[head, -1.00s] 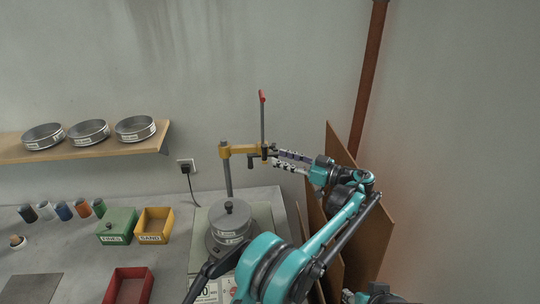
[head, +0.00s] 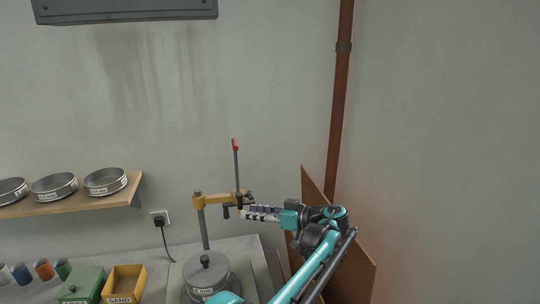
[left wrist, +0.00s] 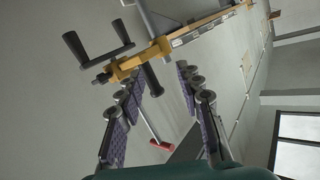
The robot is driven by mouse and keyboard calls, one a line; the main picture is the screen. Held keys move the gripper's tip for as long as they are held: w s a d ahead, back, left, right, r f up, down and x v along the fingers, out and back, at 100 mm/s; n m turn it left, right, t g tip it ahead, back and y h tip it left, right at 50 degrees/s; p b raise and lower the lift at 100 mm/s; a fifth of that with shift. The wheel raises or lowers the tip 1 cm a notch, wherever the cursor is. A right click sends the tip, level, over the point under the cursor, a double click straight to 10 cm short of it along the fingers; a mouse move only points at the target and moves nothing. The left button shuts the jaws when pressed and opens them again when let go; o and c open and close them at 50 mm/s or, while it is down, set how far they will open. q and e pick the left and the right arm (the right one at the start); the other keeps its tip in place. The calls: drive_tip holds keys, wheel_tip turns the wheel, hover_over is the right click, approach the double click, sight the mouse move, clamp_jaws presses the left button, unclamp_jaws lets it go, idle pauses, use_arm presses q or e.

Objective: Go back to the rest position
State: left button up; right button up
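My left gripper (head: 242,212) is beside the end of the yellow arm (head: 212,200) of a post-mounted press. Its patterned fingers point left toward the press. In the left wrist view the gripper (left wrist: 158,76) is open, its two fingers apart with nothing clamped. A black knob (left wrist: 153,80) of the press shows between the fingertips; I cannot tell how close it is. The press lever with a red grip (head: 235,145) stands upright; the red grip (left wrist: 161,145) also shows between the fingers in the wrist view. My right gripper is not in view.
A lidded grey pot (head: 207,275) stands below the press. Green (head: 82,285) and yellow (head: 124,284) bins are at its left. A shelf (head: 90,203) holds sieves. A brown pipe (head: 341,110) and leaning boards (head: 352,262) are at the right. A grey box (head: 125,10) hangs above.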

use_arm(q)
drive_tip(key=s+a+f+m+g+h+b, duration=0.1)
drive_tip(key=s+a+f+m+h+b, duration=0.2)
drive_tip(key=s+a, duration=0.5)
drive_tip(key=s+a+f+m+g+h+b, duration=0.1)
drive_tip(key=s+a+f+m+h+b, duration=0.1)
drive_tip(key=s+a+f+m+h, duration=0.4)
drive_tip(key=s+f+t+h+b, duration=0.1)
drive_tip(key=s+f+h+b, duration=0.1)
drive_tip(key=s+f, duration=0.4)
drive_tip(key=s+f+m+t+h+b, duration=0.1)
drive_tip(key=s+f+h, duration=0.2)
drive_tip(key=s+f, duration=0.4)
drive_tip(key=s, duration=0.7)
drive_tip(key=shift+f+t+b, duration=0.3)
drive_tip(key=shift+b, duration=0.05)
